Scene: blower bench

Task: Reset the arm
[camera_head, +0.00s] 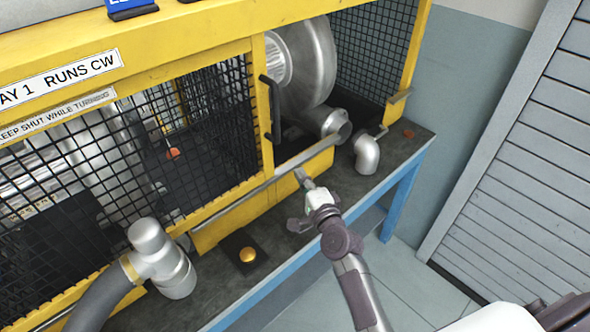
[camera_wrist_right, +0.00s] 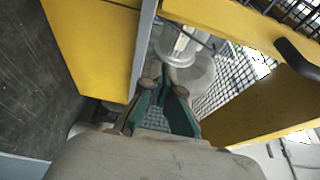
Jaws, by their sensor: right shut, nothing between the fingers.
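My right arm comes in from the lower right in the head view. Its gripper (camera_head: 303,177) is at the yellow lower rail of the blower cage, in front of the open bay; I cannot tell whether it touches the rail. In the right wrist view, the green fingers of this gripper (camera_wrist_right: 166,86) are together with nothing between them. The silver blower housing (camera_head: 305,65) shows beyond, in the bay. It also shows in the wrist view (camera_wrist_right: 190,70). My left gripper is not in view.
A yellow cage with black mesh (camera_head: 205,120) stands along the bench (camera_head: 405,148). A silver elbow (camera_head: 366,154) stands right of the gripper. A hose with a silver fitting (camera_head: 150,250) and a yellow button (camera_head: 247,254) are left. Floor is free at the right, before a shutter (camera_head: 530,150).

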